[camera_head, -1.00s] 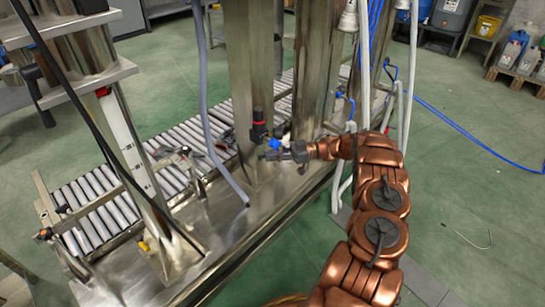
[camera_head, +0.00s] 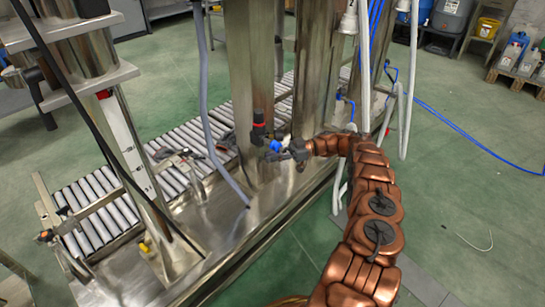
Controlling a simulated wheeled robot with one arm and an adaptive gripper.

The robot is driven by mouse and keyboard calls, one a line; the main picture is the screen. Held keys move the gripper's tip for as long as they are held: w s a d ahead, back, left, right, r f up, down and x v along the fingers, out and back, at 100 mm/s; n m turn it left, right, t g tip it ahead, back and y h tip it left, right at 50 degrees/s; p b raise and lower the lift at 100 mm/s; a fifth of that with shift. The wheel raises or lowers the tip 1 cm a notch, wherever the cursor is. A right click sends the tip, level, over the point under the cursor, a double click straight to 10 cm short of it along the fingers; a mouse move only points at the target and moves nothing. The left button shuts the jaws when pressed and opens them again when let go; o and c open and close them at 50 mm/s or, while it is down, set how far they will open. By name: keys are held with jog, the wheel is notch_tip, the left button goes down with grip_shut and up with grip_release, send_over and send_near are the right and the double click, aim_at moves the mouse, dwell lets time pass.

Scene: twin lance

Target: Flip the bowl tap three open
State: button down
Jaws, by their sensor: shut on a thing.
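A small tap with a blue part (camera_head: 276,146) sits low on the front of the steel column. A black fitting with a red band (camera_head: 258,125) stands just to its left. My gripper (camera_head: 282,152) reaches in from the right at the end of my copper-coloured arm. Its dark fingers are at the blue part and shut on it. The fingers cover much of the tap, so I cannot tell its lever angle.
Steel columns (camera_head: 252,75) rise from a steel base plate (camera_head: 265,215). A roller conveyor (camera_head: 100,190) runs behind them. A grey hose (camera_head: 205,100) hangs left of the tap, and white pipes (camera_head: 364,70) stand right. Green floor (camera_head: 470,200) is free at right.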

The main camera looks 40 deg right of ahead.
jog(key=c, duration=1.3)
grip_release()
jog(key=shift+o, duration=0.2)
jog(key=shift+s+a+m+t+h, duration=0.1)
jog(key=shift+s+m+t+h, duration=0.1)
jog(key=shift+m+t+h, duration=0.4)
jog(key=shift+s+a+m+t+h, duration=0.15)
jog(key=shift+m+t, duration=0.25)
jog(key=shift+t, duration=0.45)
jog(key=shift+s+m+t+h, duration=0.25)
jog(key=shift+m+t, duration=0.25)
jog(key=shift+t, duration=0.25)
